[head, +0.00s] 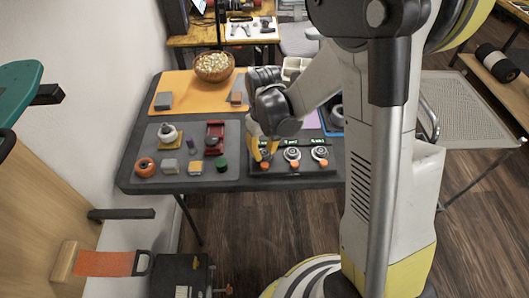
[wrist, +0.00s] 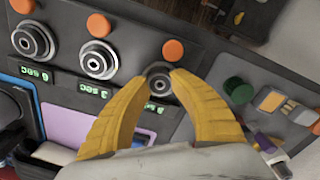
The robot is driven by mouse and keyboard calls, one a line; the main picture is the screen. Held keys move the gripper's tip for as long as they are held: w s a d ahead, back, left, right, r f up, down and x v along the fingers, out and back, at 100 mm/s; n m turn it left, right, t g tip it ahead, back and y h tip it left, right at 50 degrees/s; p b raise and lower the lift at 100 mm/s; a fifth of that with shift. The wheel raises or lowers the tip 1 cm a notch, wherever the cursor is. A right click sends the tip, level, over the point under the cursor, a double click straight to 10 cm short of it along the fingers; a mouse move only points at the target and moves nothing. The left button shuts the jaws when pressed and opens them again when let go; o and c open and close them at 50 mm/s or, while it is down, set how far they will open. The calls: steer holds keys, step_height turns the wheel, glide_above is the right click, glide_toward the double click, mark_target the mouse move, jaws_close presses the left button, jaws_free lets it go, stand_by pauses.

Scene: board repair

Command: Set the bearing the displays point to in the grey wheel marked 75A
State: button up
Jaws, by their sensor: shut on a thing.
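My gripper (head: 264,158) is at the left station of the black test board (head: 305,169), its yellow fingers pointing down. In the wrist view my gripper (wrist: 159,75) is closed around a small metal bearing (wrist: 159,87), which still appears at its station. Two other bearings (wrist: 98,60) (wrist: 33,40) sit at the other stations. Green displays show beside them; the middle one (wrist: 90,92) seems to read 3 sec and the outer one (wrist: 38,74) 0 sec. A pale grey wheel (head: 168,132) sits on a yellow holder; no 75A mark is legible.
A grey mat (head: 190,150) left of the board holds an orange wheel (head: 145,166), a red tool (head: 214,136), a green cylinder (head: 221,164) and small blocks. Orange buttons (wrist: 98,25) line the board's front. A bowl (head: 213,68) stands on the orange mat (head: 186,84) behind.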

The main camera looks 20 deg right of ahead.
mark_target(264, 152)
stand_by(0.3)
steer(key=shift+r+p, duration=1.9)
steer(key=shift+r, duration=0.6)
steer(key=shift+d, duration=0.1)
